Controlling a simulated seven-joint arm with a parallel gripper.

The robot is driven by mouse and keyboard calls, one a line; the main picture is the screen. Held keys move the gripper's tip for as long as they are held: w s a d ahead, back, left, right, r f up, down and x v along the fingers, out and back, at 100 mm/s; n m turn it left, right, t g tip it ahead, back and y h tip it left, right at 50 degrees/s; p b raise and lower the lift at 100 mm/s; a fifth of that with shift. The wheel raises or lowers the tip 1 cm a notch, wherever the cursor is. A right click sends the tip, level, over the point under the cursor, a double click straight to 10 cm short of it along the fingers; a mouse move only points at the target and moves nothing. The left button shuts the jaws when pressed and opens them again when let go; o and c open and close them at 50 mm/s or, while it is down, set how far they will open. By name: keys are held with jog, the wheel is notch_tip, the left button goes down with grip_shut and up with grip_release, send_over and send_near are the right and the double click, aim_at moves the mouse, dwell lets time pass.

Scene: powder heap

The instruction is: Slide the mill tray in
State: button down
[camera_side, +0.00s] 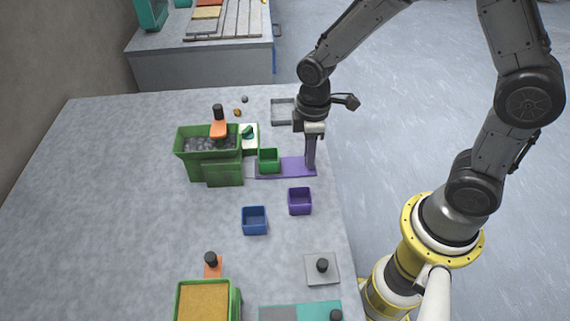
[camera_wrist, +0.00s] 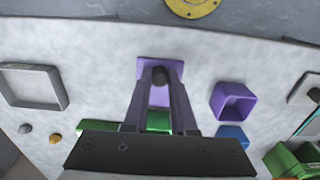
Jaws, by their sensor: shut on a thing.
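The green mill (camera_side: 193,160), with grey lumps in its open top, stands left of centre in the side view. The purple tray (camera_side: 290,167) lies flat on the table to its right, its left end close to the mill's lower box; whether it touches cannot be told. A small green cup (camera_side: 269,160) is on the tray's left part; it also shows between my fingers in the wrist view (camera_wrist: 158,121). My gripper (camera_side: 310,167) is over the tray's right end. In the wrist view (camera_wrist: 160,77) its fingers are shut on the tray's black knob.
A purple cup (camera_side: 300,201) and a blue cup (camera_side: 254,220) stand in front of the tray. A shallow grey tray (camera_side: 282,111) lies behind. A green bin (camera_side: 208,300) of orange powder and a grey plate with black knob (camera_side: 322,268) are nearer. The table's left side is clear.

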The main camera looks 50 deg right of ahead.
aim_at(264, 156)
jog(key=shift+w+a+r, duration=0.1)
jog(key=shift+w+a, duration=3.6)
jog(key=c, duration=1)
grip_release()
jog(key=shift+o, duration=1)
notch_tip(264, 156, up, 7)
jog(key=shift+r, duration=0.2)
jog(key=shift+s+d, duration=0.1)
